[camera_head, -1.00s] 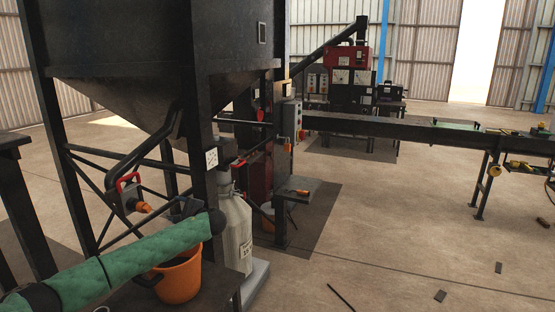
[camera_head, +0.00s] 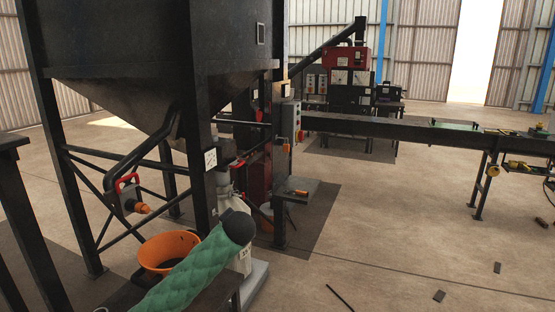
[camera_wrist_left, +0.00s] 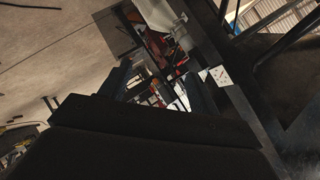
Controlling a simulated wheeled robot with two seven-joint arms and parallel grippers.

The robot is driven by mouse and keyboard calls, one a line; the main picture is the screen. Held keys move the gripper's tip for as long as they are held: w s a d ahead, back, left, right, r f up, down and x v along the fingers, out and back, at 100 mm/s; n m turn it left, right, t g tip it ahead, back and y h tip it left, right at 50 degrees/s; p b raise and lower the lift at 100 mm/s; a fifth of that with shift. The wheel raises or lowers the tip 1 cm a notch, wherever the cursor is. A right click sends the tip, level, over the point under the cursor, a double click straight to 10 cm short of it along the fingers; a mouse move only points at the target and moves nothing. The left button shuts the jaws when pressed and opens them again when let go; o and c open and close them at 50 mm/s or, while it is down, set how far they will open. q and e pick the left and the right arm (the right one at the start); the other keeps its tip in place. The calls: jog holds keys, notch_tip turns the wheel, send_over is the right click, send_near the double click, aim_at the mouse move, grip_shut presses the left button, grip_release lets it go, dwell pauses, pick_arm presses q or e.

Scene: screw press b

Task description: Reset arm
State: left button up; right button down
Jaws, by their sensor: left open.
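My left arm (camera_head: 190,272), in a green quilted sleeve with a black end cap, comes up from the bottom of the head view. It passes in front of the orange bucket (camera_head: 153,255) and the pale cylinder behind it. My left gripper shows in the left wrist view (camera_wrist_left: 158,88), where its two dark fingers stand apart with nothing seen between them. In the head view the gripper cannot be made out. My right gripper is in neither view.
A large dark hopper (camera_head: 120,60) on a steel frame stands close on the left. A pipe with a red-handled valve (camera_head: 128,190) hangs under it. A control box (camera_head: 291,121) and small shelf (camera_head: 298,190) are right of it.

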pick_arm(q)
jog(key=s+a+f+n+g+h, duration=0.2)
jog(key=s+f+n+g, duration=0.1)
jog(key=s+f, duration=1.45)
jog(key=s+a+f+n+g+h, duration=0.15)
jog(key=s+f+g, duration=0.25)
jog(key=s+f, duration=1.3)
jog(key=s+f+g, duration=0.1)
jog(key=s+f, duration=0.4)
jog(key=s, duration=0.5)
jog(key=s+f+n+g, duration=0.1)
jog(key=s+f, duration=0.4)
jog(key=s, duration=0.6)
jog(key=shift+s+d+g, duration=0.15)
jog(key=shift+d+g, duration=0.3)
jog(key=shift+g, duration=0.15)
